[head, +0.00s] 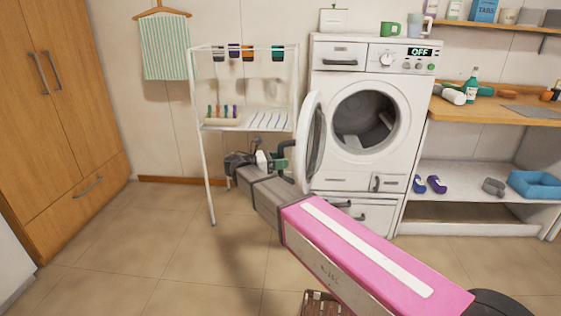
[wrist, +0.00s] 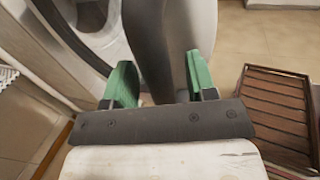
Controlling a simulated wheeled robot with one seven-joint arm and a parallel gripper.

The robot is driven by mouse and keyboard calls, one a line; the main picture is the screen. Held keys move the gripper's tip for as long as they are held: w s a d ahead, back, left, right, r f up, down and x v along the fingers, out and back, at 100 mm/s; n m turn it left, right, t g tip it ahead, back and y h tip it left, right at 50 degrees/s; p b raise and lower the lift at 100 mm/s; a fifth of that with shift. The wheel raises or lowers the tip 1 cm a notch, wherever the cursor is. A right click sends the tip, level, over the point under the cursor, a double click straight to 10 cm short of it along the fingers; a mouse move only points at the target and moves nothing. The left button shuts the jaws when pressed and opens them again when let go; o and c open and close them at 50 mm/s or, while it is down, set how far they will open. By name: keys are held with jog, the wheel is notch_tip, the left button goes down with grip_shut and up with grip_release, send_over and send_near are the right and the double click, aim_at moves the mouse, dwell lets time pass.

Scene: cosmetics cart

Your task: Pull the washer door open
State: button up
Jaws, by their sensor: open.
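The white washer (head: 345,90) stands against the back wall. Its round door (head: 313,140) is swung well open to the left, so the drum opening (head: 365,122) shows. My gripper (head: 281,160) is at the door's left side, partly hidden by my own arm in the head view. In the wrist view, my gripper (wrist: 161,78) has its two green fingers apart, with the dark rim of the door (wrist: 147,40) between them. A gap shows beside the right finger; contact at the left finger is unclear.
A wooden slatted item (wrist: 275,105) lies on the floor at the right of the wrist view. Shelves (head: 480,205) stand right of the washer. Floor at the left is clear.

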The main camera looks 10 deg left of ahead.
jog(key=v, duration=1)
jog(key=shift+s+a, duration=0.15)
jog(key=shift+a, duration=0.2)
